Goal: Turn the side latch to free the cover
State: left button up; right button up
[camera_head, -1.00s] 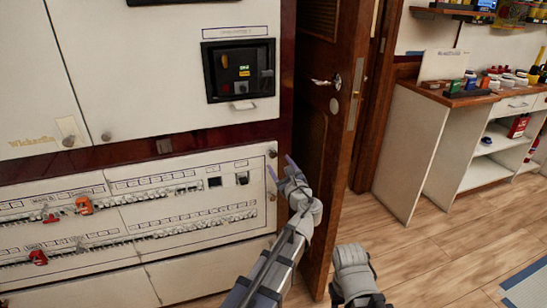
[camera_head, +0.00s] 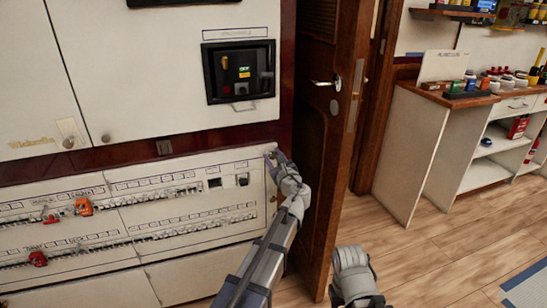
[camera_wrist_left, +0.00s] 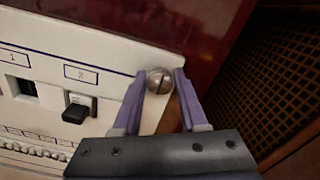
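The white breaker cover (camera_head: 190,234) fills the lower left of the head view, with rows of breakers in its slots. A round, slotted metal latch (camera_wrist_left: 160,81) sits at the cover's upper right corner in the wrist view. My left gripper (camera_wrist_left: 160,76) has its two purple fingers either side of the latch, with narrow gaps visible; contact is unclear. In the head view my left gripper (camera_head: 271,158) is at that corner and hides the latch. My right gripper (camera_head: 352,270) is low at centre, away from the cover; its fingers do not show clearly.
Red clips (camera_head: 83,207) sit on some breakers. A black-framed switch unit (camera_head: 239,72) is above the cover. A wooden door (camera_head: 334,150) stands just right of the cover, close to my left arm. Open floor (camera_head: 420,250) lies to the right.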

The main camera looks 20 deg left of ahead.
pick_arm(q)
grip_shut()
jog(key=shift+n, duration=0.4)
jog(key=n, duration=0.3)
jog(key=shift+n, duration=0.4)
jog(key=n, duration=0.4)
jog(key=shift+n, duration=0.3)
jog(key=n, duration=0.8)
jog(key=shift+n, duration=0.6)
